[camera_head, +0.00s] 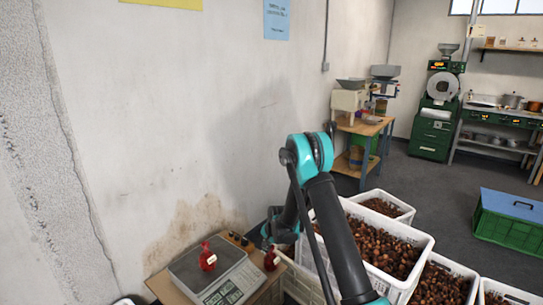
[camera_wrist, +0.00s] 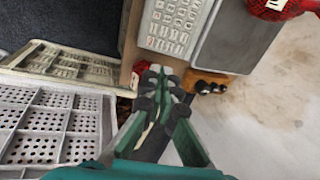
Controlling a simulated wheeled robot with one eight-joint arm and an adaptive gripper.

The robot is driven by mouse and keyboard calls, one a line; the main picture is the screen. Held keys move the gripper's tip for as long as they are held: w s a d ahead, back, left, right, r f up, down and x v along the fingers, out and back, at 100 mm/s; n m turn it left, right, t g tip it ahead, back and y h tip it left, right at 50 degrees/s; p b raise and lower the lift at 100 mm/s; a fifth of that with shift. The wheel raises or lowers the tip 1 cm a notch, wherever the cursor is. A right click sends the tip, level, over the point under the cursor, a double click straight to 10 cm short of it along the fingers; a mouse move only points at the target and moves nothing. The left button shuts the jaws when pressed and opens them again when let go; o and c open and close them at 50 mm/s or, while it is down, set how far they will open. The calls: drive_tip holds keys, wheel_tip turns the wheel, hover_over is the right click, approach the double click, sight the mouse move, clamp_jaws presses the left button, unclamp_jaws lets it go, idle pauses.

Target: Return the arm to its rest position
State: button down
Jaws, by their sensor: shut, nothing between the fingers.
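My arm, teal and black, rises from the bottom of the head view and bends down toward the scale table. In the wrist view my gripper (camera_wrist: 163,78) is shut and empty, its fingers pointing at the table edge. A second red bag (camera_head: 271,260) lies at the table's right side, close below my gripper. The scale's keypad (camera_wrist: 172,22) shows in the wrist view.
White crates of chestnuts (camera_head: 428,247) stand right of the arm, partly hidden by it. A small wooden block with dark knobs (camera_wrist: 204,82) sits beside the scale. The wall is close behind the table. A green crate with a blue lid (camera_head: 512,207) stands farther right, with open floor beyond.

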drive_tip(key=s+d+r+n, duration=0.1)
drive_tip(key=s+d+r, duration=0.4)
drive_tip(key=r, duration=0.2)
drive_tip(key=s+d+r+n+t+h, duration=0.1)
drive_tip(key=s+d+r, duration=0.35)
drive_tip(key=r, duration=0.25)
drive_tip(key=s+d+r+n, duration=0.1)
drive_tip(key=s+d+r, duration=0.35)
drive_tip(key=r, duration=0.25)
drive_tip(key=s+d+r+n+h, duration=0.1)
drive_tip(key=s+d, duration=0.3)
drive_tip(key=s, duration=0.7)
drive_tip(key=s+d+r+n, duration=0.1)
drive_tip(key=s+d, duration=0.3)
drive_tip(key=s, duration=0.8)
drive_tip(key=shift+s+d+r+n+t+h, duration=0.15)
drive_tip(key=shift+d+r+n+t+h, duration=0.2)
drive_tip(key=shift+n, duration=0.55)
